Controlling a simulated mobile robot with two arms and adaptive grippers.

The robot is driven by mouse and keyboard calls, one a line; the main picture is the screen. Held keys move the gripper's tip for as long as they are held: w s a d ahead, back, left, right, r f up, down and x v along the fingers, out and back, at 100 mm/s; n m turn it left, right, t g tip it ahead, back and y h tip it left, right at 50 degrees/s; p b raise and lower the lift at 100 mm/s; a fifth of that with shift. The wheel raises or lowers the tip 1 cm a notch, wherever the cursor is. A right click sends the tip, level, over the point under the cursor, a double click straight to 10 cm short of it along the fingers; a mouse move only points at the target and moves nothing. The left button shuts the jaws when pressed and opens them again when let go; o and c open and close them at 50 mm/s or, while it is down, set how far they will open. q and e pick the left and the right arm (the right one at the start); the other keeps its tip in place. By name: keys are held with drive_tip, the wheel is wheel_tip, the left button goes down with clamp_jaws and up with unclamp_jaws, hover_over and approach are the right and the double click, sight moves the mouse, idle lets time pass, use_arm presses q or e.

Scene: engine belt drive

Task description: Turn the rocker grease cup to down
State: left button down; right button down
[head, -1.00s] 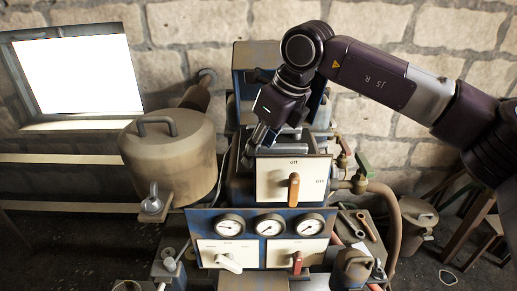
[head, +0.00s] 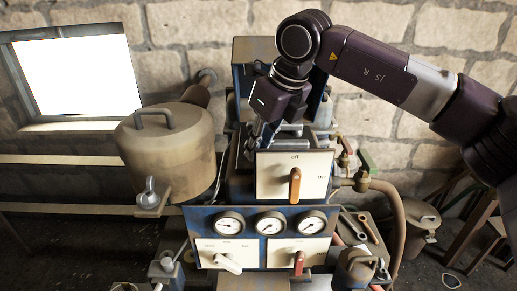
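My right gripper (head: 252,145) reaches down from the right onto the upper part of the blue engine block (head: 240,188), just behind and left of the upper white panel (head: 280,178). Its fingertips are partly lost among metal parts there, and I cannot tell whether they touch or hold anything. No part is clearly readable as the rocker grease cup; it may be hidden by the gripper. A small grey metal fitting with a rounded top (head: 149,194) stands at the left, beside the tank. My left gripper is out of view.
A large tan tank (head: 165,155) stands left of the engine. The upper panel has an orange lever (head: 295,185). Below are three gauges (head: 270,223), a white lever (head: 228,263) and a red lever (head: 299,262). Valves and a hose (head: 398,225) crowd the right side.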

drive_tip(key=c, duration=1.8)
unclamp_jaws()
drive_tip(key=v, duration=1.2)
drive_tip(key=shift+a, duration=0.1)
